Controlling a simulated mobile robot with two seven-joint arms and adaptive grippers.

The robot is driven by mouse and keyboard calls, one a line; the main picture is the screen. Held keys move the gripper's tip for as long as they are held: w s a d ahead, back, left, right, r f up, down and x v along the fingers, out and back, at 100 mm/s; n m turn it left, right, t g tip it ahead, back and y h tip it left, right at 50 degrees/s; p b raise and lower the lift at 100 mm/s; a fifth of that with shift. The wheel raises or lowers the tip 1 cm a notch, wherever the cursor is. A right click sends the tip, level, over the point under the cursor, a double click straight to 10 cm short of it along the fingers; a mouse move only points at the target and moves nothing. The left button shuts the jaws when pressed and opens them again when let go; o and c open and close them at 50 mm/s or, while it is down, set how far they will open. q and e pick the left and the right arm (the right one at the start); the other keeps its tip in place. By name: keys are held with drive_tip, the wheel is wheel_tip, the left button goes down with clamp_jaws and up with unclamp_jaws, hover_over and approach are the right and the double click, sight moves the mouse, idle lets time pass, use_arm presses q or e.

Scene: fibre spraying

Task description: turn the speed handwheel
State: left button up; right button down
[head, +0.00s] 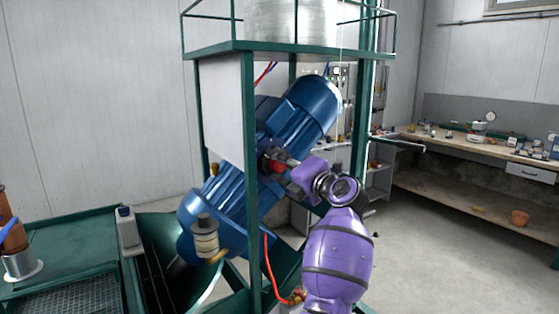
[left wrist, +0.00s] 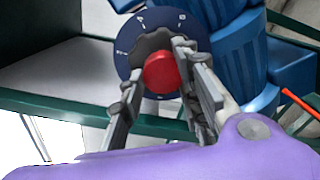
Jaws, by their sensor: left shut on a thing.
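The speed handwheel (left wrist: 152,42) is a dark, scalloped wheel with a red centre cap, in front of a round blue dial (left wrist: 130,30) with white marks in the left wrist view. In the head view its red cap (head: 271,165) shows on the blue motor unit. My left gripper (left wrist: 157,66) has its two grey fingers on either side of the wheel and is shut on it. In the head view the left gripper (head: 282,166) reaches the wheel from the right, on a purple arm. Parts of the wheel's rim are hidden behind the fingers. My right gripper is not in view.
Green frame posts (head: 249,185) stand close to the wheel, under a platform (head: 290,47) carrying a pale drum. The blue motor (head: 300,112) leans behind. A red hose (head: 268,268) hangs below. A workbench (head: 455,145) stands at right, with free floor before it.

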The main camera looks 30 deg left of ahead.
use_arm(q)
drive_tip(key=shift+r, duration=0.55)
drive_tip(key=o, duration=1.1)
drive_tip(key=shift+f, duration=0.25)
drive_tip(key=v, duration=1.2)
drive_tip(key=shift+d, duration=0.1)
